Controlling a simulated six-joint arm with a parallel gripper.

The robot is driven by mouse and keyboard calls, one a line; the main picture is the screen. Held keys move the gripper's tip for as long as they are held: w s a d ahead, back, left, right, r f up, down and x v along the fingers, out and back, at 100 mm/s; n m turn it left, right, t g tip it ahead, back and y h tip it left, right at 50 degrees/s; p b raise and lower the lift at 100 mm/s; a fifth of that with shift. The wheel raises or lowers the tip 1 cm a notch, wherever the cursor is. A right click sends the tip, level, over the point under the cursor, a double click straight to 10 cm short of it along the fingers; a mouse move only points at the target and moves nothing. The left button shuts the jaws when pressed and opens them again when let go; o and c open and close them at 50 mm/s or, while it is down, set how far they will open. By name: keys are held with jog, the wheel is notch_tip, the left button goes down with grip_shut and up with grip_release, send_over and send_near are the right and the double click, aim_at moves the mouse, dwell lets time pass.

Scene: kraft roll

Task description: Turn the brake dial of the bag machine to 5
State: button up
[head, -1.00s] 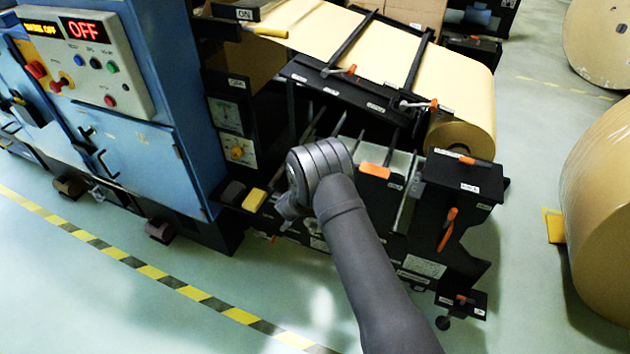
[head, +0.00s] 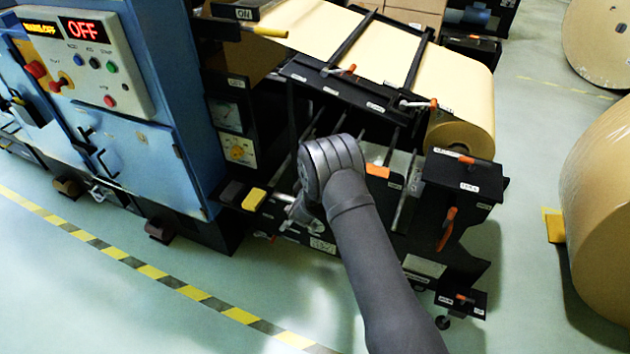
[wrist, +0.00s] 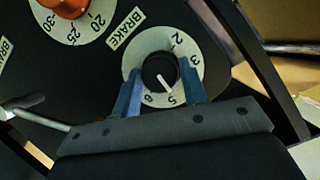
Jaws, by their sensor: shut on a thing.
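The brake dial is a black round knob (wrist: 160,73) with a white pointer line, set on a pale round number plate (wrist: 149,47) marked BRAKE, in the wrist view. The numbers 2, 3, 5 and 6 show; part of the scale between 3 and 5 is behind a finger. The pointer line points toward the 5. My gripper (wrist: 160,84) has its two blue-grey fingers on either side of the knob, shut on it. In the head view my arm covers the area of the knob, and I cannot make the dial out there.
A second dial with an orange knob (wrist: 66,5) and marks 20, 25 and 30 sits beside it in the wrist view. A metal rod (wrist: 35,112) shows at lower left. In the head view, a blue cabinet (head: 140,165) with an OFF display stands left, a paper roll (head: 462,140) right.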

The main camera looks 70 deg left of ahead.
jog(key=shift+w+m+g+y, duration=0.15)
jog(key=shift+m+g+y, duration=0.15)
jog(key=shift+m+y, duration=0.6)
jog(key=shift+r+m, duration=0.1)
jog(key=shift+m, duration=0.2)
jog(key=o, duration=0.9)
jog(key=v, duration=1.7)
jog(key=shift+d+r, duration=0.1)
jog(key=shift+r, duration=0.1)
